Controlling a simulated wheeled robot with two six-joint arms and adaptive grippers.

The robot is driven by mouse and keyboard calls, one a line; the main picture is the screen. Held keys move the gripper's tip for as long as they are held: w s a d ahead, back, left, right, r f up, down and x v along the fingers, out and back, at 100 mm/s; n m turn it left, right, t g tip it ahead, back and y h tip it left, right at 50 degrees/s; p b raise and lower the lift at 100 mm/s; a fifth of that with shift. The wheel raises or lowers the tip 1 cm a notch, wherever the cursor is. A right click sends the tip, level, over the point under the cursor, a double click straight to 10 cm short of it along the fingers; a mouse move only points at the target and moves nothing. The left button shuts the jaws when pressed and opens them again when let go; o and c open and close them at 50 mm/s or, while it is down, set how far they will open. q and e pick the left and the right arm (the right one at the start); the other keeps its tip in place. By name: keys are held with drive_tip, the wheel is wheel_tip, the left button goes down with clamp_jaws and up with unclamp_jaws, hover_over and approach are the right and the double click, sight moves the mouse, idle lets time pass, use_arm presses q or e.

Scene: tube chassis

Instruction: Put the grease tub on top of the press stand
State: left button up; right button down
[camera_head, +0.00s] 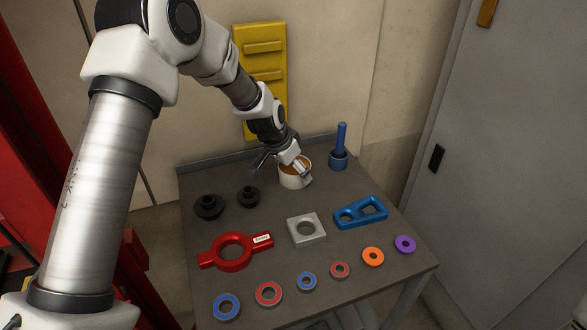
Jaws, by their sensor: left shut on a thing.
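The grease tub (289,181) is a white round pot with brown grease inside, near the back of the dark workbench. My left gripper (301,168) reaches down from the upper left and is shut on the tub at its rim, covering part of it. Whether the tub touches the bench I cannot tell. A grey square block with a round hole (306,240), which looks like the press stand, lies on the bench in front of the tub. Its top looks bare. My right gripper is out of view.
A blue upright tool (339,161) stands behind right of the tub. Two black stepped parts (209,207) are to the left. A red ring holder (231,252) and a blue link (361,213) flank the block. Several coloured rings (307,281) line the front of the bench (272,213).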

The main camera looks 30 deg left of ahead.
use_arm(q)
drive_tip(key=o, duration=1.4)
drive_tip(key=shift+r+p, duration=0.35)
drive_tip(key=shift+r, duration=0.1)
drive_tip(key=v, duration=1.1)
drive_tip(key=shift+s+a+r, duration=0.1)
drive_tip(key=shift+s+r, duration=0.05)
